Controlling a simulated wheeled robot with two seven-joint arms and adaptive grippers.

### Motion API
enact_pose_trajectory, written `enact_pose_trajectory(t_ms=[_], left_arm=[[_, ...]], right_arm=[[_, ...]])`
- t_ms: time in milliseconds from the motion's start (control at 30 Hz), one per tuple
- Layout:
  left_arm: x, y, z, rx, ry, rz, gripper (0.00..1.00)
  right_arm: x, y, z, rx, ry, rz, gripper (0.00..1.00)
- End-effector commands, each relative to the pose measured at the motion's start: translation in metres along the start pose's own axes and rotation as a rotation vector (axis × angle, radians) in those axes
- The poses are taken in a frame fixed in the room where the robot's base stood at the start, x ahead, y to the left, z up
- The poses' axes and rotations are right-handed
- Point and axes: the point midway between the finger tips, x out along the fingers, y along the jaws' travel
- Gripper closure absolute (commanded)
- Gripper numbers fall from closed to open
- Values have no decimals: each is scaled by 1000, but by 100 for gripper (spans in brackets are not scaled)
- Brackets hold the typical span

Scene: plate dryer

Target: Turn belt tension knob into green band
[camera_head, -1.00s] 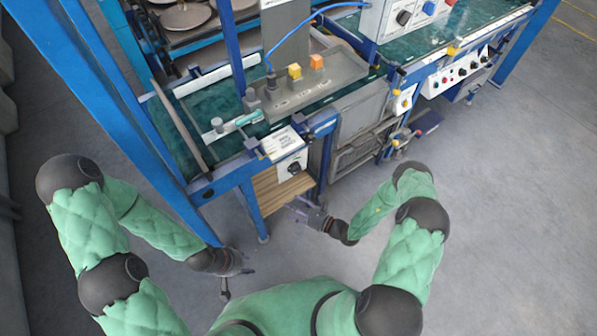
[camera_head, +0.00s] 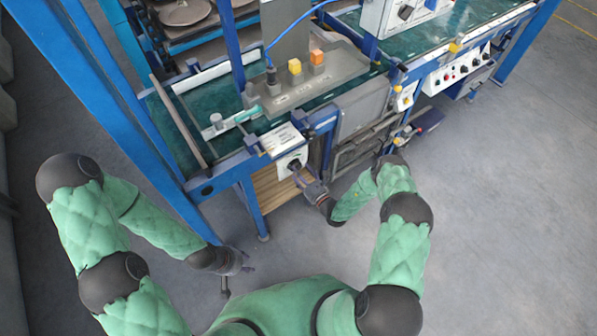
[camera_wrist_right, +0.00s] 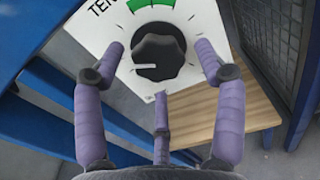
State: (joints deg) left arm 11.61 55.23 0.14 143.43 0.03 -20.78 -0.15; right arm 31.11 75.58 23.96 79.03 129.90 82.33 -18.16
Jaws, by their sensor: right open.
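The black belt tension knob (camera_wrist_right: 160,54) sits on a white panel (camera_wrist_right: 95,30) with partly cut-off lettering. A pale line on the knob points left. The green band (camera_wrist_right: 150,4) lies above the knob at the top edge of the right wrist view, partly cut off. In the head view the knob (camera_head: 294,165) is on the front of the small white box. My right gripper (camera_wrist_right: 160,68) is open, its purple fingers spread left, right and below the knob; I cannot tell whether they touch it. My left gripper (camera_head: 232,268) hangs low, away from the panel; its fingers are too small to read.
A wooden shelf (camera_wrist_right: 215,108) lies below the panel, and blue frame posts (camera_head: 251,208) stand beside it. The green conveyor belt (camera_head: 195,105) runs behind, with a grey box bearing yellow and orange buttons (camera_head: 317,57). The floor at right is clear.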

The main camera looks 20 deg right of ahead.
Motion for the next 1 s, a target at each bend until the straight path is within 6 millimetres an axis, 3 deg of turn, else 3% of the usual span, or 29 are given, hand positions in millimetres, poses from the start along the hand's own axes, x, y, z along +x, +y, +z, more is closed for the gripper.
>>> enact_pose_trajectory(t_ms=[167,467,600,667,1000], left_arm=[[3,-1,0,0,0,0,60],[2,-1,0,0,0,0,60],[2,-1,0,0,0,0,60],[2,-1,0,0,0,0,60],[3,-1,0,0,0,0,60]], right_arm=[[11,0,0,1,-1,0,29],[13,0,1,1,-1,-1,29],[13,0,1,1,0,-1,69],[13,0,0,1,0,-1,83],[12,0,0,4,2,-2,83]])
